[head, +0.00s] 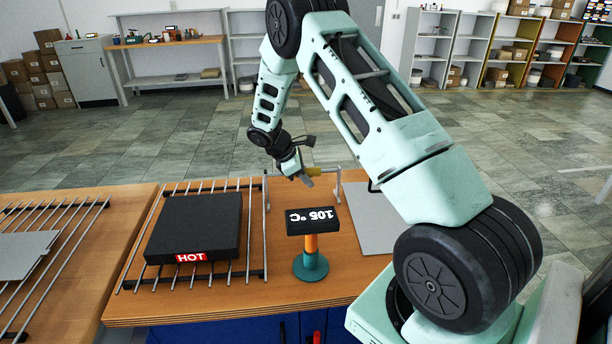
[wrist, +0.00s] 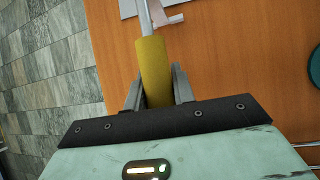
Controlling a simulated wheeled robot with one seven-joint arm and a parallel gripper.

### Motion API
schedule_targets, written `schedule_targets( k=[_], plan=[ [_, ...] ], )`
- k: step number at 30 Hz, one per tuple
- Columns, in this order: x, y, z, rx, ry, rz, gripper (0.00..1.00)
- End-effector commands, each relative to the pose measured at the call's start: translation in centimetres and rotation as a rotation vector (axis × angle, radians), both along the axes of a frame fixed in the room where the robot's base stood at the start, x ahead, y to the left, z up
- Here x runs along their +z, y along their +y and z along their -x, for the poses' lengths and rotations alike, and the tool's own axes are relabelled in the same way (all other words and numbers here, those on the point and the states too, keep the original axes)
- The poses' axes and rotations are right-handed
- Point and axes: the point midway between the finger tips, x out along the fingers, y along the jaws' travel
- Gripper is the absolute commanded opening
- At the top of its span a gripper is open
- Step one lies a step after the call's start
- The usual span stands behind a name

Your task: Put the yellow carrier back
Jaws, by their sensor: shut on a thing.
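My gripper (head: 306,177) is shut on the yellow handle of the carrier (head: 315,171) above the back of the middle table. In the wrist view the yellow carrier (wrist: 152,70) lies between my two fingers (wrist: 158,90), with a thin metal rod running on from its far end. A silver stand with upright posts (head: 266,190) is beside and behind the gripper in the head view. I cannot tell whether the carrier touches it. The carrier's far end is hard to make out.
A black plate (head: 197,225) marked HOT lies on a barred rack (head: 256,250) at left. A grey plate (head: 368,220) lies at right. Another barred table (head: 60,260) is far left.

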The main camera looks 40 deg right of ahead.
Motion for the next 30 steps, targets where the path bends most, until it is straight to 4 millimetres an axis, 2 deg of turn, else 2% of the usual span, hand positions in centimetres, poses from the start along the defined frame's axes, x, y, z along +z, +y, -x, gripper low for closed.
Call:
schedule_targets(
  k=[10,11,12,13,24,30],
  plan=[
    [-0.2,-0.1,-0.1,0.0,-0.003,0.002,0.0],
    [-0.2,0.0,0.0,0.0,-0.002,0.001,0.34],
    [-0.2,0.0,0.0,0.0,-0.002,0.0,0.45],
    [-0.2,0.0,0.0,0.0,-0.002,0.0,0.47],
    [0.4,0.2,-0.2,0.001,-0.003,0.001,0.47],
    [3.1,1.9,-1.0,0.003,-0.007,0.002,0.47]
  ],
)
